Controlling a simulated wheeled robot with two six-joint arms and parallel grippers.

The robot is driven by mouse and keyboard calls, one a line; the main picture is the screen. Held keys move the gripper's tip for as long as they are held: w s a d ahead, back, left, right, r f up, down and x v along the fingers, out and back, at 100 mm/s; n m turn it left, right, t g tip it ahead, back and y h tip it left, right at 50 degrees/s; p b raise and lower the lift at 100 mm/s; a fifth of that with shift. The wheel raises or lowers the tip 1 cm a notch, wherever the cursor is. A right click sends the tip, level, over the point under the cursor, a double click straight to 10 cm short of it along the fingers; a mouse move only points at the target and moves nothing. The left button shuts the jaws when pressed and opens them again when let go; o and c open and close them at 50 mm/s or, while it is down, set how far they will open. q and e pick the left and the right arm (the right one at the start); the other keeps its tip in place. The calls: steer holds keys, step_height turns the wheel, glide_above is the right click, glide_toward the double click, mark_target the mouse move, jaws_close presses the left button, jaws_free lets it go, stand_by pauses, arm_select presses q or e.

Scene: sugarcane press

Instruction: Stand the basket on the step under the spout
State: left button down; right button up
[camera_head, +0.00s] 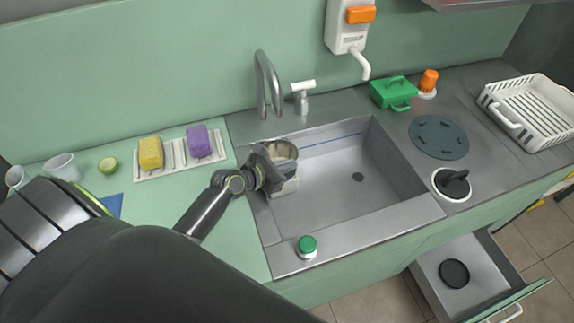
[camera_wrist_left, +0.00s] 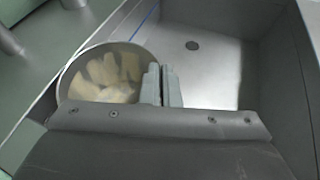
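The basket (camera_head: 282,149) is a round metal container with pale yellow pieces inside; it also shows in the left wrist view (camera_wrist_left: 104,72). It is at the left side of the sink. My left gripper (camera_head: 277,172) is at its near side; in the wrist view its two fingers (camera_wrist_left: 162,84) are close together at the basket's rim and appear to pinch it. The grey curved spout (camera_head: 263,82) rises behind the sink. My right gripper is not in view.
The sink (camera_head: 335,190) is otherwise empty apart from its drain. Sponges (camera_head: 150,153) lie left. A green box (camera_head: 394,92) and white rack (camera_head: 530,112) stand right. A drawer (camera_head: 470,275) hangs open below.

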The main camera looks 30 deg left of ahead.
arm_select(q)
steer(key=shift+f, duration=0.1)
steer(key=c, duration=2.1)
jaws_free()
steer(key=o, duration=0.4)
steer(key=shift+r, duration=0.2)
steer(key=p+v, duration=0.1)
steer(key=v, duration=1.1)
steer(key=shift+f, duration=0.1)
